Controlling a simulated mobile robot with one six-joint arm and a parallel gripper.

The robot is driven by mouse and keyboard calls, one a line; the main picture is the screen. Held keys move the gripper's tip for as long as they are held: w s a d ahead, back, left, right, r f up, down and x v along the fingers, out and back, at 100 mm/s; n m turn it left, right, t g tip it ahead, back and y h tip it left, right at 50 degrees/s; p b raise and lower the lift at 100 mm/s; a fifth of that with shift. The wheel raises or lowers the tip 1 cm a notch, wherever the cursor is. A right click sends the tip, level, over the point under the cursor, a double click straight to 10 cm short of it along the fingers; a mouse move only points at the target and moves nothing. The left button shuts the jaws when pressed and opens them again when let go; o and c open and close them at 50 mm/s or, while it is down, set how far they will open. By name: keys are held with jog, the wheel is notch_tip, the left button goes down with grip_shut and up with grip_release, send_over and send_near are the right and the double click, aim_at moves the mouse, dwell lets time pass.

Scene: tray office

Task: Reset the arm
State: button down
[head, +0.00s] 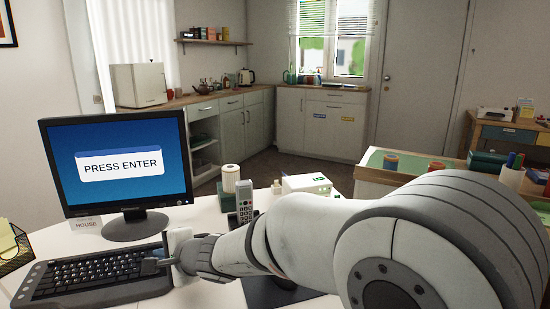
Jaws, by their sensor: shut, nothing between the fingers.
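My arm reaches in from the right, across the white desk. My gripper (158,263) is at its left end, over the right end of the black keyboard (88,277). Its fingers are shut and hold nothing. I cannot tell whether the fingertips touch the keys. The monitor (119,167) stands behind the keyboard and its screen reads "PRESS ENTER". My arm hides part of the desk to the right of the keyboard.
A phone (244,203), a ribbed white canister (231,178) and a white box (306,184) stand behind my arm. A wire tray with yellow notes (10,246) is at the left edge. Kitchen counters line the back.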

jog(key=s+d+r+n+g+h+p, duration=0.1)
jog(key=s+d+r+n+p, duration=0.15)
jog(key=d+r+p, duration=0.4)
jog(key=s+d+r+n+g+p, duration=0.1)
jog(key=s+d+r+n+p, duration=0.1)
jog(key=d+r+n+p, duration=0.35)
jog(key=s+d+r+g+h+p, duration=0.1)
jog(key=s+d+r+h+p, duration=0.2)
jog(key=d, duration=0.6)
jog(key=s+d+r+n+h+p, duration=0.1)
jog(key=s+d+r+h+p, duration=0.2)
jog(key=d, duration=0.7)
jog(key=s+d+r+n+g+h+p, duration=0.1)
jog(key=s+d+r+h+p, duration=0.2)
jog(key=s+d+p, duration=0.3)
jog(key=d+p, duration=0.2)
jog(key=d, duration=0.1)
jog(key=shift+s+d+r+g+h, duration=0.15)
jog(key=shift+s+r+g+h, duration=0.15)
jog(key=shift+s+h, duration=0.1)
